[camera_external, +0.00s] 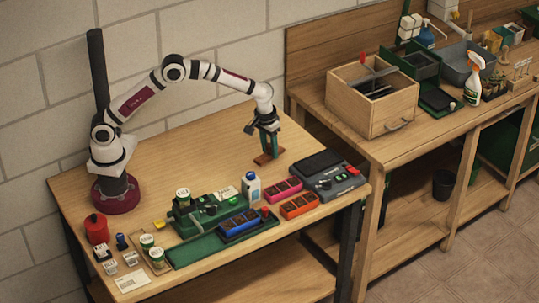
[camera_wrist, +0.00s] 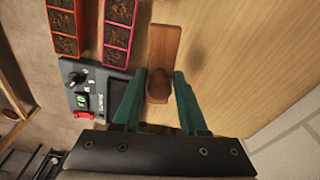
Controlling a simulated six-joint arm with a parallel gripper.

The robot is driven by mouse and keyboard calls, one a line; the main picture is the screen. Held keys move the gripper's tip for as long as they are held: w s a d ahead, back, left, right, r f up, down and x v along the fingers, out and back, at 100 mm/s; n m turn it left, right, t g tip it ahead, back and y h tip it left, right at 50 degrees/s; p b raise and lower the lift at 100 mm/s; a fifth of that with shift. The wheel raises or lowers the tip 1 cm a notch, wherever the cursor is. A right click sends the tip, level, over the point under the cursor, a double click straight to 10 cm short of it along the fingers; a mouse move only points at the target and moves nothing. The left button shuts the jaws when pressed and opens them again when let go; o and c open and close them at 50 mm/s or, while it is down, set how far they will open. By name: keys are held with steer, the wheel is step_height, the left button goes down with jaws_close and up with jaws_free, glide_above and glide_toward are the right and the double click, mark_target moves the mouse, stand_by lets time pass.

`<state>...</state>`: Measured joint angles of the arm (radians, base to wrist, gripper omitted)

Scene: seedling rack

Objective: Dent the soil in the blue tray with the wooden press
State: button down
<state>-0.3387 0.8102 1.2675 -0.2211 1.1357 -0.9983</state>
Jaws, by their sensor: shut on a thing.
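My gripper (camera_external: 267,145) points down at the back right of the table, shut on the wooden press (camera_external: 264,160). In the wrist view the reddish-brown press (camera_wrist: 164,45) lies between the green fingers of my gripper (camera_wrist: 159,76), its rounded grip near their tips. I cannot tell whether its plate touches the tabletop. The blue tray (camera_external: 240,230) with dark soil sits on the green fixture at the front, left of and nearer the camera than my gripper. It is not in the wrist view.
A pink tray (camera_external: 283,197) and an orange tray (camera_external: 299,213) of soil lie right of the blue one. A grey device (camera_external: 335,178) stands at the right edge. A white bottle (camera_external: 251,186) stands behind the blue tray. The tabletop around my gripper is mostly clear.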

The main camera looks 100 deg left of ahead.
stand_by(0.3)
steer(key=s+d+r+m+h, duration=0.1)
steer(key=s+d+r+m, duration=0.45)
steer(key=d+r, duration=0.3)
steer(key=s+d+r+m, duration=0.4)
steer(key=s+d+r, duration=0.25)
steer(key=d, duration=0.25)
steer(key=n, duration=0.7)
glide_above(241, 219)
step_height(241, 219, down, 13)
steer(key=shift+n+y, duration=0.25)
steer(key=shift+y, duration=0.15)
steer(key=shift+s+d+f, duration=0.1)
steer(key=shift+f, duration=1.4)
steer(key=shift+s+d+f, duration=0.1)
steer(key=shift+f, duration=1.35)
steer(key=shift+f, duration=0.55)
step_height(241, 219, up, 8)
